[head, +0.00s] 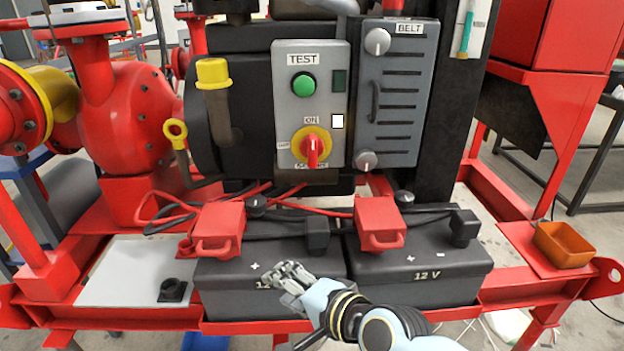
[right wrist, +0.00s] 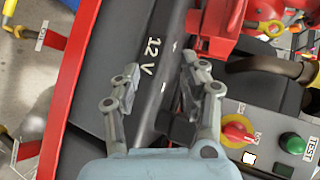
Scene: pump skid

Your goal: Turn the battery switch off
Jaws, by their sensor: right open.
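The battery switch (head: 312,150) is a red knob on a yellow round plate, low on the grey control panel (head: 280,75). An ON label (head: 311,120) sits above it and the knob's grip stands upright; the label below is partly covered. The switch also shows at the lower right of the right wrist view (right wrist: 238,130). My right gripper (head: 281,271) is open and empty, in front of the left battery (head: 230,285) and below the switch, clear of it. Its two spread fingers show in the right wrist view (right wrist: 160,66). My left gripper is not in view.
A green TEST button (head: 304,85) is above the switch. The BELT cover (head: 398,95) is to its right. Red terminal covers (head: 217,228) (head: 379,222) and cables lie on the batteries below it. A yellow-capped pipe (head: 213,75) stands to the left.

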